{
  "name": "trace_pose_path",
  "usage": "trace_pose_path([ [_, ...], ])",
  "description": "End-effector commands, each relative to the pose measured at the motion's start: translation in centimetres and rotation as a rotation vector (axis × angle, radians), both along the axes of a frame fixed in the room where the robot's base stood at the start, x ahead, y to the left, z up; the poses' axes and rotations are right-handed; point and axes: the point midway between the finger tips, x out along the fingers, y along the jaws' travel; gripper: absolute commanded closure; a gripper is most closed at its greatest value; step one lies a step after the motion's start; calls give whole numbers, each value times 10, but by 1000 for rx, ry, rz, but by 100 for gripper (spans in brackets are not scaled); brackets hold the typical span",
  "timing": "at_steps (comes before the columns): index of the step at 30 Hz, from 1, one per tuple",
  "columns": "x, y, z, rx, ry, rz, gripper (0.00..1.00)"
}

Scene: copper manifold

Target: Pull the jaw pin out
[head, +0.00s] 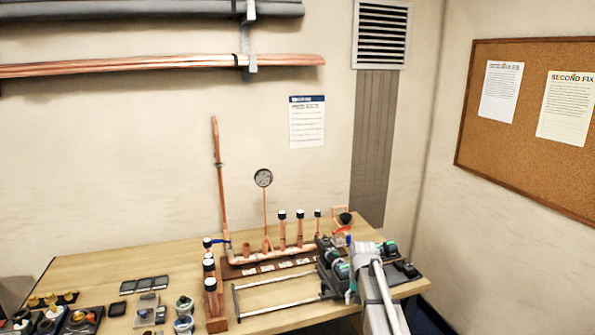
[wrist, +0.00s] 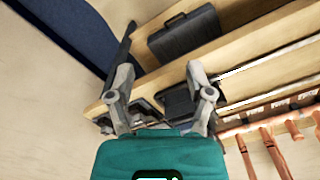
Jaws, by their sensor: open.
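My gripper (wrist: 158,75) is open in the wrist view. Its two grey fingers stand apart, with no object clearly held between them. A dark tool-like part (wrist: 180,104) lies beyond and partly behind the right finger, at the end of two pale metal bars. I cannot make out the jaw pin in either view; it is too small or hidden. In the head view the two metal bars (head: 275,281) lie on the bench. Their right ends run up to my arm, which hides much of that spot.
The copper manifold (head: 285,252) stands behind the bars, with upright capped stubs and a gauge (head: 263,178). It also shows in the wrist view (wrist: 265,127). Small bottles (head: 184,315) and dark pads (head: 144,284) are at left. A dark case (wrist: 185,36) sits beyond the bench edge.

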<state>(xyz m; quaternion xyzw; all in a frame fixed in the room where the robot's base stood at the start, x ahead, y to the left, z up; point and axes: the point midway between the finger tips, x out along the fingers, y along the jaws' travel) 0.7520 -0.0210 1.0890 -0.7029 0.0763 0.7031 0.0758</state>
Motion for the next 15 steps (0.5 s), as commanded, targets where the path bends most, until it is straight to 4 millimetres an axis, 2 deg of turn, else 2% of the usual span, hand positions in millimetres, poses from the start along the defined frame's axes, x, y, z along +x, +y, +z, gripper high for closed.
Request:
trace_pose_path([
  [1,-31,3,-11,0,0,20,33],
  [6,-99,11,-28,0,0,88,33],
  [12,-170,17,-46,0,0,161,33],
  [15,-194,18,-52,-1,0,188,33],
])
